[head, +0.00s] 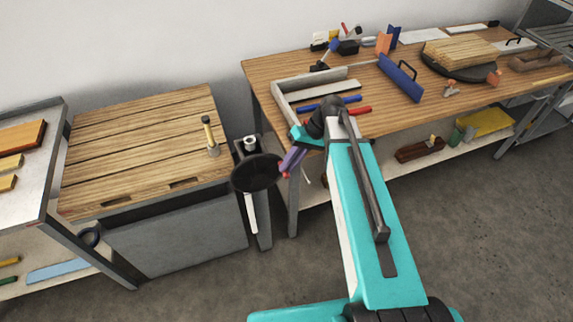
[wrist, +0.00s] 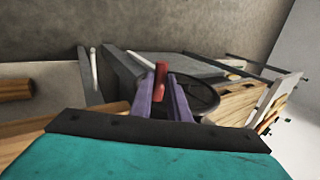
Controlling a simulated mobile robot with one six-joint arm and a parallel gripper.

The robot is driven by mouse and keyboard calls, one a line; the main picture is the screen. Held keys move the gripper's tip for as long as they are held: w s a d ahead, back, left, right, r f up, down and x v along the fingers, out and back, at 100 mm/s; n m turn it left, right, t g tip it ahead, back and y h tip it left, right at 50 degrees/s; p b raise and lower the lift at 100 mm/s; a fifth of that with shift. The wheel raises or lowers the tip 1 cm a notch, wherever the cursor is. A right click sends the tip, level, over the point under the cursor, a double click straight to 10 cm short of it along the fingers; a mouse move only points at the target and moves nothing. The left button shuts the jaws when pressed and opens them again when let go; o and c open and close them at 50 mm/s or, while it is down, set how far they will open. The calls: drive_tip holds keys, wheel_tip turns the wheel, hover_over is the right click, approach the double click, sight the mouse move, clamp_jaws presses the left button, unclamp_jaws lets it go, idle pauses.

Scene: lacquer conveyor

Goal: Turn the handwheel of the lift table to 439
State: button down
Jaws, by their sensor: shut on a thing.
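The lift table (head: 140,150) has a slatted wooden top and a grey body, left of centre in the head view. Its handwheel (head: 256,174) is a dark round disc on the table's right side, and it also shows behind the fingers in the wrist view (wrist: 200,92). My gripper (head: 287,166) has purple fingers and is at the handwheel's right edge. In the wrist view my gripper (wrist: 161,98) is shut on the red handle (wrist: 161,73) of the handwheel. No readable number shows in either view.
A post with a white strip (head: 251,213) stands below the handwheel. A wooden workbench (head: 270,68) with trays and tools is close on the right. A metal shelf (head: 52,165) is at the left. Floor is open in front.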

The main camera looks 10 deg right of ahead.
drive_tip(key=f, duration=0.1)
drive_tip(key=d+f+b, duration=0.2)
drive_tip(key=f, duration=0.1)
drive_tip(key=shift+w, duration=0.3)
drive_tip(key=c, duration=2.5)
unclamp_jaws()
drive_tip(key=o, duration=0.8)
drive_tip(key=shift+s+a, duration=0.1)
drive_tip(key=shift+a, duration=0.05)
drive_tip(key=shift+r, duration=0.1)
drive_tip(key=shift+b+v, duration=1.3)
drive_tip(key=shift+v, duration=5.55)
